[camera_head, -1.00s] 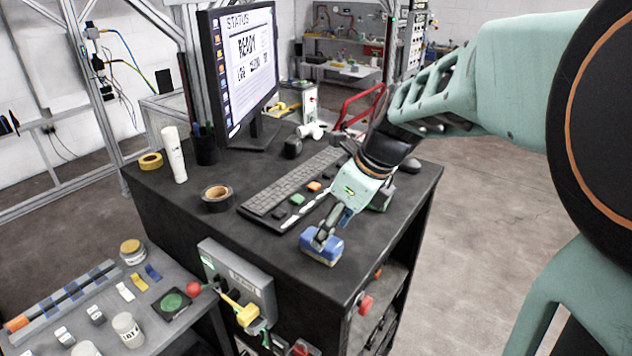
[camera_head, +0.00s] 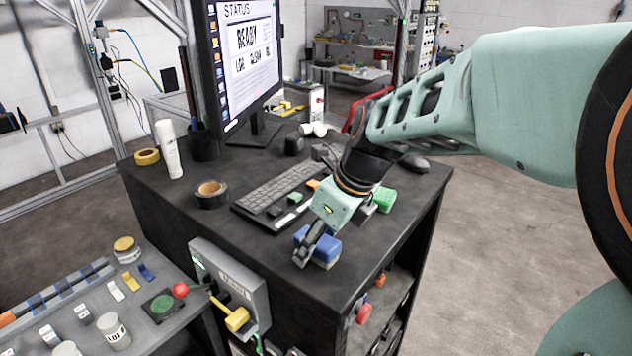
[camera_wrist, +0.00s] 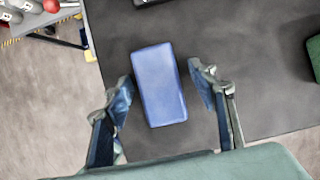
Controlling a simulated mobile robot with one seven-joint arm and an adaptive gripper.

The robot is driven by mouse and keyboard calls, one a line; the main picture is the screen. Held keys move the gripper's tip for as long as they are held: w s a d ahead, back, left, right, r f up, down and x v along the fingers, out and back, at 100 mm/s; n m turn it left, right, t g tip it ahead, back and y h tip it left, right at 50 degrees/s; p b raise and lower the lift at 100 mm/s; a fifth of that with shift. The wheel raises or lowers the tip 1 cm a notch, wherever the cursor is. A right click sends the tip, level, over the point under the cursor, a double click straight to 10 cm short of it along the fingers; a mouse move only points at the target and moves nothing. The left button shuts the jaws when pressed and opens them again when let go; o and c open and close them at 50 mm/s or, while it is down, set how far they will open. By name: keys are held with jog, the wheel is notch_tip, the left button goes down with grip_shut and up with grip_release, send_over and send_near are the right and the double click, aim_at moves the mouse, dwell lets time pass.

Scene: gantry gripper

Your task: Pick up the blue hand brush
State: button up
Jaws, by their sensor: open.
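The blue hand brush (camera_head: 325,243) lies near the front corner of the black desk top (camera_head: 290,268), with a blue top and a pale lower edge. In the wrist view the brush (camera_wrist: 158,84) is a plain blue block lying between and ahead of my open fingers. My gripper (camera_head: 305,249) is open beside the brush in the head view, with one finger in front of its left end. In the wrist view my gripper (camera_wrist: 163,98) has one finger on each side of the brush, with gaps between. The far finger is mostly hidden in the head view.
A green block (camera_head: 384,199) stands right of my wrist. The keyboard (camera_head: 278,192), black tape roll (camera_head: 210,194) and monitor (camera_head: 243,60) are farther back and left. A grey control box (camera_head: 232,283) hangs on the desk's left side. Bare desk top lies around the brush.

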jog(key=shift+c, duration=0.4)
jog(key=c, duration=1.2)
jog(key=shift+r, duration=0.2)
